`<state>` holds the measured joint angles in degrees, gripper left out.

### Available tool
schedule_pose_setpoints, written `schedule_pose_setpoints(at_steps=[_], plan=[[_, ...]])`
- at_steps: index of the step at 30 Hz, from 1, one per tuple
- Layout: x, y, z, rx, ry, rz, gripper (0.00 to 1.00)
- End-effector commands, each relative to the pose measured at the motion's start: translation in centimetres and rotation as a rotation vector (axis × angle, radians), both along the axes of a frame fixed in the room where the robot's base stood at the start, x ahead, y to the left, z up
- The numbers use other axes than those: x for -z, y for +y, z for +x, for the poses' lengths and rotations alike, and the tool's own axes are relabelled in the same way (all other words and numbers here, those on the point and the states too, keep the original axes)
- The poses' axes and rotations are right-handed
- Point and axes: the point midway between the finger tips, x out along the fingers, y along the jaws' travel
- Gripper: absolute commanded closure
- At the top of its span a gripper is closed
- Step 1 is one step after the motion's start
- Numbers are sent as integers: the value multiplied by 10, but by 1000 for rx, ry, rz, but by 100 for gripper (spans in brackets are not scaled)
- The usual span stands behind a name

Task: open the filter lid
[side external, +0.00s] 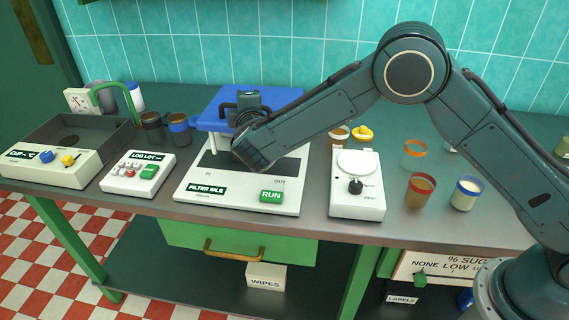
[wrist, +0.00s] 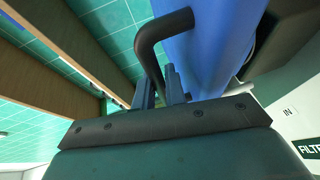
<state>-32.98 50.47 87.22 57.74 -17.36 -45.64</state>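The filter machine (side external: 283,209) is a white unit labelled FILTER IDLE, with a green RUN button. Its blue lid (side external: 208,125) is above a dark top plate and seems raised at the front; the exact angle is hard to tell. The lid shows blue in the wrist view (wrist: 215,45). A black bent handle (wrist: 165,28) on the lid runs down between the fingers of my gripper (wrist: 163,90), which look closed against it on both sides. In the side view my gripper (side external: 246,100) is at the lid's front, and the wrist hides part of the machine.
A white log box (side external: 137,172) and a dark tray unit (side external: 85,135) stand left. A white scale-like unit (side external: 356,190) stands close on the right. Several cups, including an orange-rimmed one (side external: 420,190), stand farther right. Tiled wall is behind.

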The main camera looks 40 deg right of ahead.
Motion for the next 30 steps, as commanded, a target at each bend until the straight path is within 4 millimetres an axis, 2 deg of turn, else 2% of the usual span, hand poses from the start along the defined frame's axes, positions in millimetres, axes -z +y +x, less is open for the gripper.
schedule_pose_setpoints(at_steps=[14,30], plan=[[-6,-2,1,2,32,38,100],[-39,-16,15,3,236,242,100]])
